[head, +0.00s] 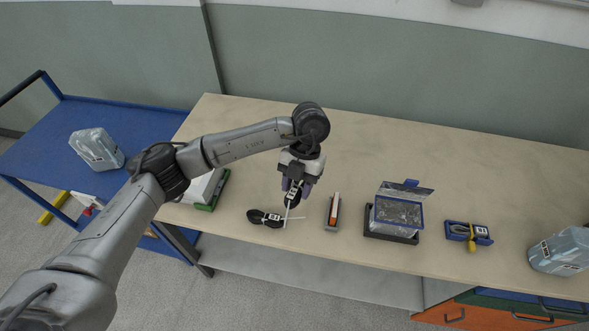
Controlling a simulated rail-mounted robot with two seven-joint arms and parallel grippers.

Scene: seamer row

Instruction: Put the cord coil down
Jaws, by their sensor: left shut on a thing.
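The fingers hide the coil's upper part. A second black coil shape (262,217) with a white label lies on the table just left of and below it. Thin white strips (287,219) cross beside them. I cannot tell whether the held coil touches the table or the strips. My right gripper is not in view.
A blue cart (60,140) stands left. The table's back is clear.

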